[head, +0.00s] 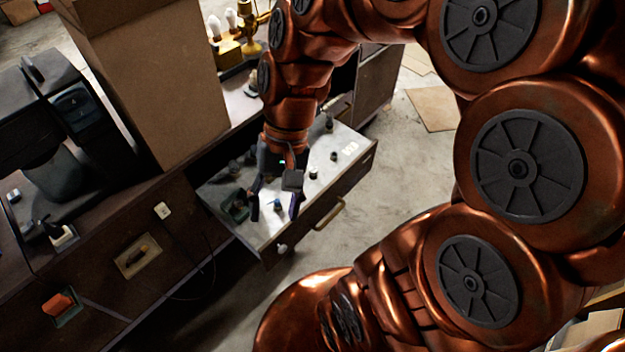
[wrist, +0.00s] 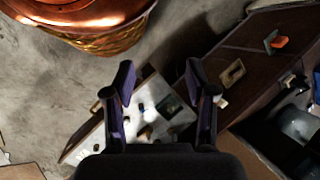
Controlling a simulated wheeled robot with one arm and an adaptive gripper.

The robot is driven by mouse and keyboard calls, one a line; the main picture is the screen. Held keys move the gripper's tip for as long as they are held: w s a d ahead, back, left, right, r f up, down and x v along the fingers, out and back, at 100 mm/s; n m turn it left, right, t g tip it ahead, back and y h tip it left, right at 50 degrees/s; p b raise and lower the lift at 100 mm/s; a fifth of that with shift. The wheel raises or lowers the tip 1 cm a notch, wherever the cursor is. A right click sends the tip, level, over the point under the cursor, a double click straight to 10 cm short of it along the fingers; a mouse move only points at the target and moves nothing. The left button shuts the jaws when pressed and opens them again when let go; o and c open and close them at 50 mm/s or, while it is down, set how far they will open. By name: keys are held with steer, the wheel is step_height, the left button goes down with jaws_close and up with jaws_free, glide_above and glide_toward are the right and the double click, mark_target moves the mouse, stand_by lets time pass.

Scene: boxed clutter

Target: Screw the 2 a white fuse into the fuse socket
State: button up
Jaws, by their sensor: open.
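My gripper (head: 275,207) is open above the pulled-out drawer (head: 330,205), its fingers pointing down, with nothing visibly held. In the wrist view the open fingers (wrist: 160,82) frame part of the drawer. Several small pieces lie in the drawer, among them a small white one (head: 313,172) that may be a white fuse; it is too small to be sure. A small bluish piece (head: 277,204) shows between the fingertips in the head view. A beige plate with a dark middle (head: 137,256) is on the cabinet front; I cannot tell whether it is the fuse socket.
A dark green tray (head: 235,207) sits at the drawer's left. A tall cardboard box (head: 150,85) stands on the cabinet behind it. A green plate with an orange block (head: 60,304) is on the cabinet front. Concrete floor (head: 400,165) is clear right of the drawer.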

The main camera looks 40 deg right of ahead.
steer(key=w+d+f+m+t+y+b, duration=0.1)
steer(key=w+d+f+m+y+b, duration=0.1)
steer(key=w+f+m+y+b, duration=0.5)
steer(key=m+t+b, duration=1.2)
steer(key=m+b, duration=0.3)
steer(key=b, duration=0.2)
glide_toward(315, 169)
steer(key=a, duration=0.1)
steer(key=shift+b+x, duration=0.3)
steer(key=shift+x, duration=0.85)
steer(key=x, duration=0.1)
steer(key=b+x, duration=0.1)
steer(key=x, duration=0.1)
steer(key=b+x, duration=0.1)
steer(key=shift+w+f, duration=0.2)
steer(key=shift+f, duration=0.15)
steer(key=shift+w+a, duration=0.3)
steer(key=shift+w, duration=0.1)
steer(key=c, duration=1)
steer(key=shift+c, duration=0.2)
